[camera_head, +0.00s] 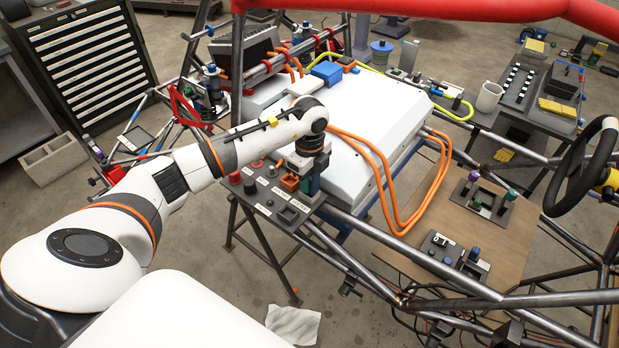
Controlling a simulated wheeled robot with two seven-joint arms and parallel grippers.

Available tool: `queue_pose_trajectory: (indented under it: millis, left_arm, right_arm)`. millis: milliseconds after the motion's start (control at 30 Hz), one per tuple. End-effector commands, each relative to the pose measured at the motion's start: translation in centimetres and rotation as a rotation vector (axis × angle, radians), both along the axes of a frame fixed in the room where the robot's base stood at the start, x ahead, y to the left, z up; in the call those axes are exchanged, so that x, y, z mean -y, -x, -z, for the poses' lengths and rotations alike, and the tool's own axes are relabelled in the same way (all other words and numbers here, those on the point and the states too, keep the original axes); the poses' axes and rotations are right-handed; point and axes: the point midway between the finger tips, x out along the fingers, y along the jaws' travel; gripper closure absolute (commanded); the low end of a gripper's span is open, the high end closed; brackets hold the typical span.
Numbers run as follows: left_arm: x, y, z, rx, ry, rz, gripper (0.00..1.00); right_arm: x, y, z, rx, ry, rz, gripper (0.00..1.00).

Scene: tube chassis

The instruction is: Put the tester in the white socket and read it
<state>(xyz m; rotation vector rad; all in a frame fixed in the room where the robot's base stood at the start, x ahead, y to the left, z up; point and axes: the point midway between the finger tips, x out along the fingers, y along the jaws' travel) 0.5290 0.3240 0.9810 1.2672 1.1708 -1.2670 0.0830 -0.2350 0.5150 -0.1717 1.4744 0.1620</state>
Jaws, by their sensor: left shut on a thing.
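My left arm reaches in from the left, and its gripper (308,170) points down over the right part of a dark grey panel (262,206). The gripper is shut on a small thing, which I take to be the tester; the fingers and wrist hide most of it. An orange block (289,183) stands on the panel beside the gripper. I cannot make out a white socket or any reading. My right gripper is not in view.
Chassis tubes (360,235) run along the right. A wooden board (500,235) carries two small dark fixtures. A steering wheel (575,165) stands far right.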

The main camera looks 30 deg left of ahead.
Motion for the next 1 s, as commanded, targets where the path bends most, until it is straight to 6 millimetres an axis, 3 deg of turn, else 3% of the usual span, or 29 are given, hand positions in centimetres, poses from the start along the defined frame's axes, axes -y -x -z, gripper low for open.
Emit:
queue_pose_trajectory:
  millis: [300, 333, 400, 733, 1000]
  left_arm:
    - [0.0, 0.0, 0.7, 0.001, 0.0, 0.0, 1.0]
    - [0.0, 0.0, 0.7, 0.001, 0.0, 0.0, 0.71]
    - [0.0, 0.0, 0.6, 0.001, 0.0, 0.0, 0.64]
    - [0.0, 0.0, 0.4, -0.001, 0.0, 0.0, 0.64]
    - [0.0, 0.0, -1.7, 0.0, 0.0, 0.0, 0.64]
  right_arm:
    - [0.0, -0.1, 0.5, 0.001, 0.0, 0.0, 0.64]
    - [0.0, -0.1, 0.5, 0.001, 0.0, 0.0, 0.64]
    - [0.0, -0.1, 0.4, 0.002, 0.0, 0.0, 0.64]
    - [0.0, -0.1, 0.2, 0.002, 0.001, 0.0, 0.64]
    - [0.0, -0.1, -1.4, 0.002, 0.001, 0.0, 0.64]
